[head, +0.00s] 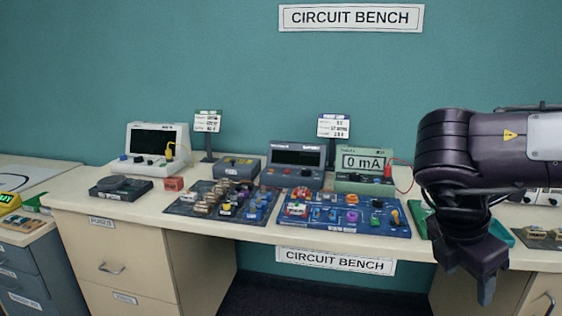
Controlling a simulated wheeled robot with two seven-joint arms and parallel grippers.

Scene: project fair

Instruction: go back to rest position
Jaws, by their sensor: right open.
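My right arm comes in from the right in the head view. My right gripper (486,280) points down in front of the bench's front edge, at the right of the blue circuit board. It is open, and I see nothing between its fingers. My left gripper is not in view. The circuit bench (255,233) runs across the picture, with a blue circuit board (345,226) and a darker parts board (190,208) on it. The forearm and gripper hide part of the bench's right side.
A meter reading 0 mA (364,161), a dark-screened grey instrument (296,153) and a white instrument (157,142) stand along the back. A green tray (418,217) is partly behind my right arm. Drawers (112,262) are below left. Open space lies under the bench's middle.

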